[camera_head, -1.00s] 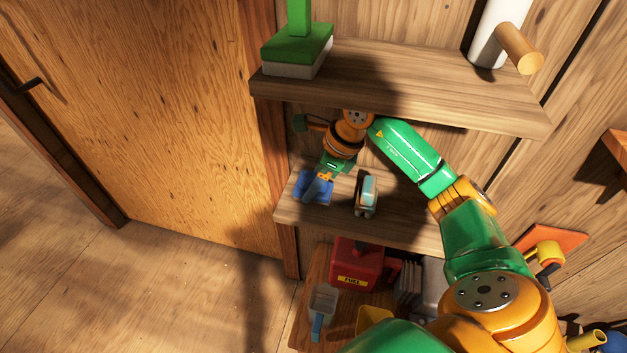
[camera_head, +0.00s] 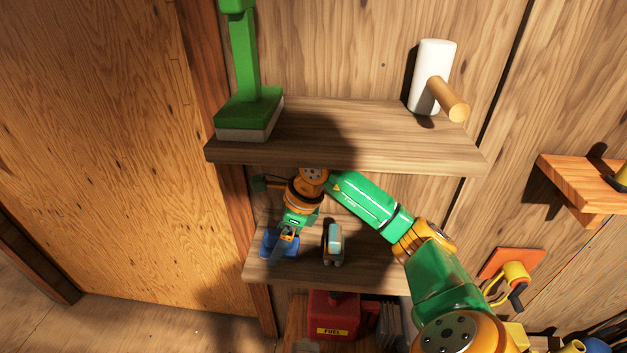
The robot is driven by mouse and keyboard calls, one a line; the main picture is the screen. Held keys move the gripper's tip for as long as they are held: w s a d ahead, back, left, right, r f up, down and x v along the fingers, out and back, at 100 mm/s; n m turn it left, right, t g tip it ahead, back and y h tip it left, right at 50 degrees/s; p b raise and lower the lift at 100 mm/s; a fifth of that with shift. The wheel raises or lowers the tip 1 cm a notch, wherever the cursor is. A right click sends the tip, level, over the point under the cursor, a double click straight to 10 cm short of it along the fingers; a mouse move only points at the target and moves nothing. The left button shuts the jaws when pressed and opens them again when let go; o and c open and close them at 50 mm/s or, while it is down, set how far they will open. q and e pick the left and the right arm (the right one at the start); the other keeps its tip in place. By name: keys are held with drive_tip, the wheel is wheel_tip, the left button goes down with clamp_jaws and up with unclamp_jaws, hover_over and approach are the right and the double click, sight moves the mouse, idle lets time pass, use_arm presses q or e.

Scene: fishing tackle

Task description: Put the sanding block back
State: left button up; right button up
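I cannot tell for certain which thing is the sanding block. A small block with a pale teal top and darker sides (camera_head: 333,243) stands on the middle shelf (camera_head: 370,272). A blue object (camera_head: 268,243) is at the left end of that shelf. My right arm comes in from the lower right, and its gripper (camera_head: 284,239) reaches under the upper shelf to the blue object, left of the teal-topped block. The gripper is small and partly overlaps the blue object, so its grip is unclear. My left gripper is not in view.
The upper shelf (camera_head: 350,150) overhangs my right wrist. It holds a green-handled tool with a grey base (camera_head: 246,115) and a white-headed mallet (camera_head: 432,80). A red fuel can (camera_head: 334,315) stands below. A wooden bracket shelf (camera_head: 585,185) is at right.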

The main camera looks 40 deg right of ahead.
sight(340, 241)
drive_tip(key=s+d+b, duration=0.3)
drive_tip(key=s+d, duration=0.1)
drive_tip(key=s, duration=0.1)
drive_tip(key=shift+d+b, duration=0.2)
drive_tip(key=shift+b, duration=0.1)
drive_tip(key=s+d+b, duration=0.1)
drive_tip(key=s+b, duration=0.1)
drive_tip(key=b, duration=0.1)
drive_tip(key=s+d+b, duration=0.1)
drive_tip(key=d+b, duration=0.1)
drive_tip(key=b, duration=0.2)
drive_tip(key=shift+s+d, duration=0.2)
drive_tip(key=shift+s, duration=0.15)
drive_tip(key=shift+s+d+r+b, duration=0.15)
drive_tip(key=shift+s+r+b, duration=0.15)
drive_tip(key=shift+b, duration=0.4)
drive_tip(key=shift+r, duration=0.15)
